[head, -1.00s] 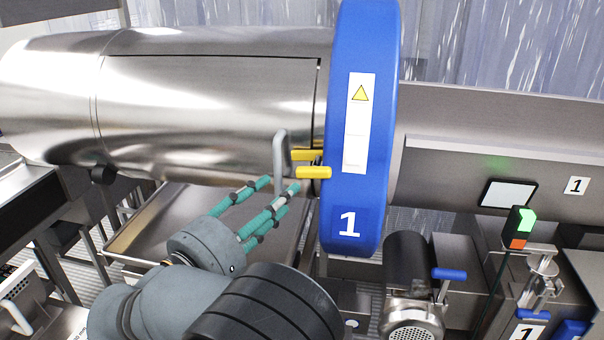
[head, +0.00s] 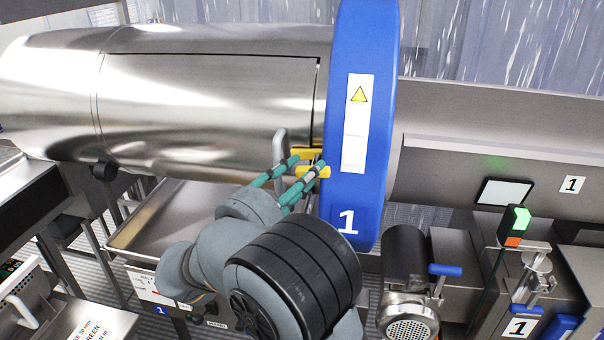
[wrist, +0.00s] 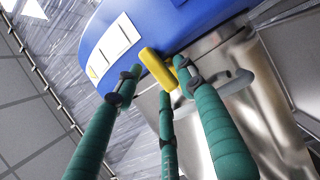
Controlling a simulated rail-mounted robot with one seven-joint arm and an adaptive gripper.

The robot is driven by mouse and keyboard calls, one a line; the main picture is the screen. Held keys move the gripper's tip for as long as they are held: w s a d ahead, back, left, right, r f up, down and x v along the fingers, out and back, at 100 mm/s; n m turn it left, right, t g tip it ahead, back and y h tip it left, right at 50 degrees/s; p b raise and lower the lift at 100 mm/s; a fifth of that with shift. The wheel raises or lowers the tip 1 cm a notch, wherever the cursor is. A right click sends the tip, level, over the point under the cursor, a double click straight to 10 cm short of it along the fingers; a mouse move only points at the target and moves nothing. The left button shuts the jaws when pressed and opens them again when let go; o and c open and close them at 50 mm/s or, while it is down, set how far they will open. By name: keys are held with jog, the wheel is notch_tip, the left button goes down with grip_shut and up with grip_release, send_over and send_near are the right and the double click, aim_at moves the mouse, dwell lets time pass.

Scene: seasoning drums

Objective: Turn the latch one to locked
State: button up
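The steel drum (head: 200,100) carries a blue ring (head: 365,60) marked 1. In the wrist view one yellow latch piece (wrist: 158,68) lies in front of the ring. My gripper (head: 308,166) has its green fingers at the latch, covering part of it. In the wrist view my gripper (wrist: 155,85) has its fingers spread, with the yellow piece between or just beyond their tips. I cannot tell whether they touch it.
A steel tray (head: 130,242) sits below the drum. A motor with a blue lever (head: 445,270) stands at the lower right. A small box with a green light (head: 522,218) stands near a screen (head: 505,192) at the right.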

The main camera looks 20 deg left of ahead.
grip_shut()
dwell(0.3)
jog(key=shift+m+b, duration=0.7)
jog(key=shift+b, duration=0.2)
jog(key=shift+o, duration=0.9)
grip_release()
jog(key=shift+r, duration=0.1)
jog(key=v, duration=1.2)
jog(key=shift+r, duration=0.2)
jog(key=shift+d, duration=0.1)
